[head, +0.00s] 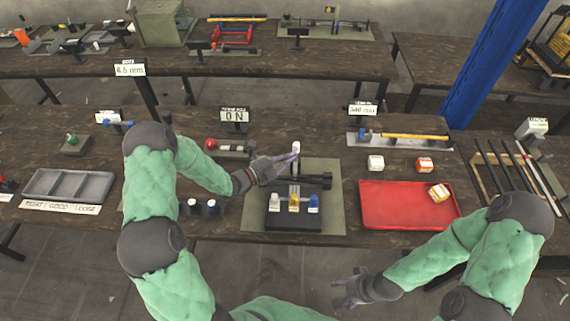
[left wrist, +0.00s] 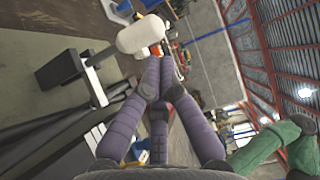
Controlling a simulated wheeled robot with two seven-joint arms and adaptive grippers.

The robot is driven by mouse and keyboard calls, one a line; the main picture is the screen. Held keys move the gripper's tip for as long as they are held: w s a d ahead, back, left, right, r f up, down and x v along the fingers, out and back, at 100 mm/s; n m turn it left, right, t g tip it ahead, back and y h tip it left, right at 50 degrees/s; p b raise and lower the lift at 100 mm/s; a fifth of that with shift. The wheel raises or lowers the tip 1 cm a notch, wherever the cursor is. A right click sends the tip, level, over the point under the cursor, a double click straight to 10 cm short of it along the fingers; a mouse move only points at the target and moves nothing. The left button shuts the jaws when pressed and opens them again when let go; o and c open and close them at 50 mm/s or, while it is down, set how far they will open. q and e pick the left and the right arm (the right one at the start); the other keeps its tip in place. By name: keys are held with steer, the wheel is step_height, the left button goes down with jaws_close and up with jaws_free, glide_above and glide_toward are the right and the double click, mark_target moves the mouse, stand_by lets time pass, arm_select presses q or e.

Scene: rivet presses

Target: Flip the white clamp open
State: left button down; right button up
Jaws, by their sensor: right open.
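A white clamp handle (head: 296,148) stands upright at the back of a black press fixture (head: 293,221) on the middle of the table. In the left wrist view the rounded white handle (left wrist: 145,34) sits on a thin post beside a black part. My left gripper (head: 295,154) is at the handle, its purple fingers drawn together. In the left wrist view its fingertips (left wrist: 160,72) lie just below the white handle; I cannot tell whether they touch it. My right gripper (head: 352,288) is open and empty, in front of the table's front edge.
White, yellow (head: 294,201) and blue pieces stand in a row on the fixture's front. A red tray (head: 380,217) with an orange-and-white cube is to its right.

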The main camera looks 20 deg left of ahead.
arm_select(q)
steer(key=shift+w, duration=0.3)
steer(key=shift+w+r, duration=0.1)
steer(key=shift+w+a+n, duration=0.1)
steer(key=shift+w+n, duration=0.1)
steer(key=shift+n, duration=0.1)
